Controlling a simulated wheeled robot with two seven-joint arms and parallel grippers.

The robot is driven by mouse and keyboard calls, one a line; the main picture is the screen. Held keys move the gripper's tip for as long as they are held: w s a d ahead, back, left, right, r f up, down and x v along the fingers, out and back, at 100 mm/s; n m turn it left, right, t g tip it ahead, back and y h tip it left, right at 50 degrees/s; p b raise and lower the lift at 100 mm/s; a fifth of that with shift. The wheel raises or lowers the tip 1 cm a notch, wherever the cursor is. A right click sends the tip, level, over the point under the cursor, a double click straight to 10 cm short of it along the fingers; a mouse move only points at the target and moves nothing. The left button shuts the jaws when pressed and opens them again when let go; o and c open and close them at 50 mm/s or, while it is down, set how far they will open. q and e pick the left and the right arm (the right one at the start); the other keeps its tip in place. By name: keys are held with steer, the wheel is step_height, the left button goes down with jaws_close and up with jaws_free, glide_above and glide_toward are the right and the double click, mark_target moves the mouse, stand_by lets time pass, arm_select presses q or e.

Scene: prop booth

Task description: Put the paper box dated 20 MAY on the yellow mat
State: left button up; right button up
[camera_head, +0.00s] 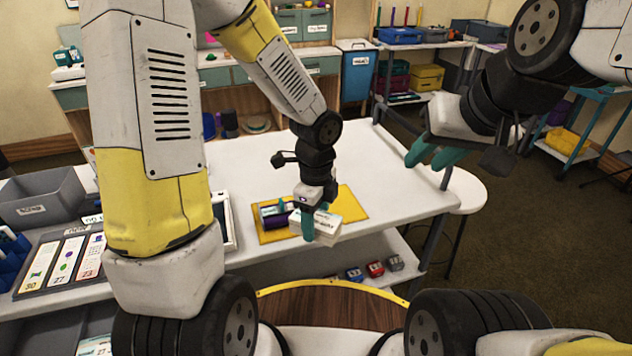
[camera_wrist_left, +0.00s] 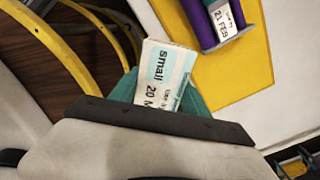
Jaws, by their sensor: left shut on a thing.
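My left gripper (camera_head: 308,222) is shut on a white paper box (camera_head: 326,228), which also shows in the left wrist view (camera_wrist_left: 163,72). Its label reads "small" and "20 M"; the rest of the date is hidden by the gripper. The yellow mat (camera_head: 356,211) lies on the white table and also shows in the left wrist view (camera_wrist_left: 245,85). In the head view the held box overlaps the mat's front edge; its height above the table is hard to tell. My right gripper (camera_head: 428,160) is open and empty, right of the table.
A purple holder (camera_head: 275,222) with a label reading "21 FEB" in the wrist view (camera_wrist_left: 225,22) sits on the mat's left part. A card tray (camera_head: 65,262) and grey bin (camera_head: 40,195) stand at left. The table's right part is clear.

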arm_select(q)
glide_above(335, 205)
steer(key=shift+f, duration=2.45)
steer(key=shift+f, duration=0.1)
steer(key=o, duration=0.8)
